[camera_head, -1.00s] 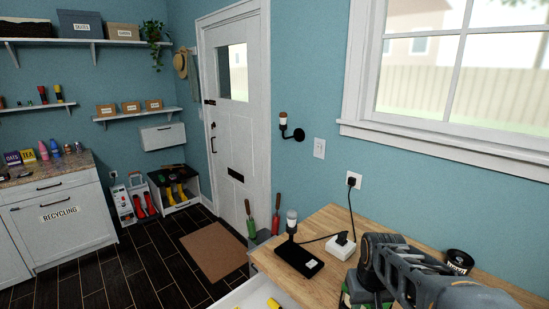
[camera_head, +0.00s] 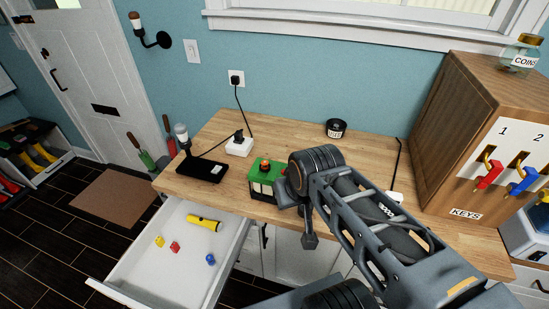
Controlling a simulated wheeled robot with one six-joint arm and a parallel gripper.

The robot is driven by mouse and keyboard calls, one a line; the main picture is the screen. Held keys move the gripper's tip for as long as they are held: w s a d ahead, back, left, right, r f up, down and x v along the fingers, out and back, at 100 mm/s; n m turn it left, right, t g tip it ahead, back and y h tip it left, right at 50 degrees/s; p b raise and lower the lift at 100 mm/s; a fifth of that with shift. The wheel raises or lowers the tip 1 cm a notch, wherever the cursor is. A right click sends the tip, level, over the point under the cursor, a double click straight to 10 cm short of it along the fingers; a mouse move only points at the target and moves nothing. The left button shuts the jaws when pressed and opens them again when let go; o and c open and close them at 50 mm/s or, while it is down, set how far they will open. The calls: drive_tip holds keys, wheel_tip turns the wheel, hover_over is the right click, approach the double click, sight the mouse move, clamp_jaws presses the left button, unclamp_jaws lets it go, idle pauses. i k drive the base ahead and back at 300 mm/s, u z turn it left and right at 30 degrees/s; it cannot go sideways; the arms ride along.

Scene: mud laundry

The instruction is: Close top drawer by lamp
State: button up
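The top drawer (camera_head: 137,266) is white and stands pulled far out from under the left end of the wooden counter (camera_head: 225,135). Inside lie a yellow flashlight (camera_head: 204,223) and small yellow, red and blue pieces. A small lamp (camera_head: 184,142) on a black base (camera_head: 202,171) stands on the counter just above the drawer. My arm reaches across the right half of the view. What seems to be my gripper (camera_head: 309,240) hangs at the counter's front edge, right of the drawer and apart from it. Its fingers are too unclear to judge.
A green lantern-like box (camera_head: 266,175) stands on the counter beside my arm. A white plug block (camera_head: 239,146) and a black round tin (camera_head: 336,128) are farther back. A wooden key cabinet (camera_head: 483,110) stands at right. Open floor lies left of the drawer.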

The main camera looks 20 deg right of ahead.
sight(149, 276)
drive_tip(key=u, duration=1.1)
drive_tip(key=k, duration=0.45)
drive_tip(key=u, duration=0.65)
drive_tip(key=i, duration=0.5)
drive_tip(key=k, duration=0.4)
drive_tip(key=u, duration=1.25)
drive_tip(key=i, duration=1.1)
